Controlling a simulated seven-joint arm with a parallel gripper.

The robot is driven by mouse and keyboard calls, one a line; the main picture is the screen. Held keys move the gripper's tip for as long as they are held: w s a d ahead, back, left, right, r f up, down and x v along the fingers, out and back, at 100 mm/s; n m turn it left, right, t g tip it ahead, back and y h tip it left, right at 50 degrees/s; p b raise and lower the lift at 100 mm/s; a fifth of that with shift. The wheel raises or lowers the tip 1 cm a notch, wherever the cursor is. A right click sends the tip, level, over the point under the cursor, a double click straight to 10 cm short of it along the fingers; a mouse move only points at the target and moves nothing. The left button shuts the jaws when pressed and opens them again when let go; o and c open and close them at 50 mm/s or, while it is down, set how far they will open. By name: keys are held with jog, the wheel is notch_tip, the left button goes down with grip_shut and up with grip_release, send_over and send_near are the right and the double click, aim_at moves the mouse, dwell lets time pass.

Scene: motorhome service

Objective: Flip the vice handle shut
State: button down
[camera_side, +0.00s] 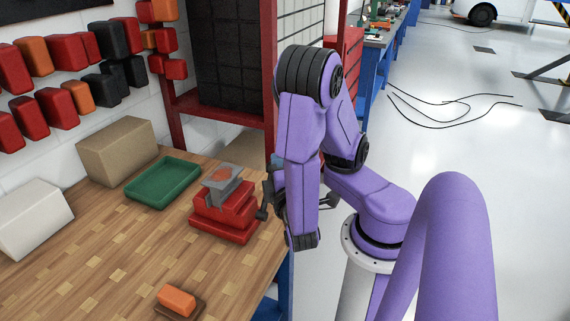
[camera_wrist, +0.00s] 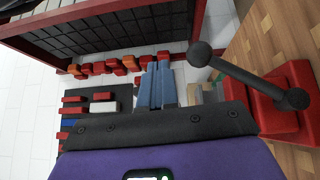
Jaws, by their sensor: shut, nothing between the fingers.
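The vice (camera_side: 225,212) has a red body and grey jaws, with an orange-red piece showing between the jaws. It stands on the wooden bench near the right edge. Its handle (camera_side: 265,200) is a dark bar on the right side of the vice, standing steeply. In the wrist view the handle (camera_wrist: 248,77) crosses diagonally, with a ball at each end, in front of the red vice body (camera_wrist: 278,115). My gripper (camera_wrist: 157,66) is shut and empty, left of the handle and apart from it in that picture. In the side view my arm largely hides the gripper.
A green tray (camera_side: 162,182) and a cardboard box (camera_side: 117,150) stand behind the vice. A white box (camera_side: 35,218) is at left. An orange block (camera_side: 177,300) on a brown base lies at the front. A red rack post (camera_side: 270,75) rises behind my arm. The front-left bench is clear.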

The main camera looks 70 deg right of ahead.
jog(key=shift+s+a+r, duration=1.6)
jog(key=shift+s+a, duration=0.15)
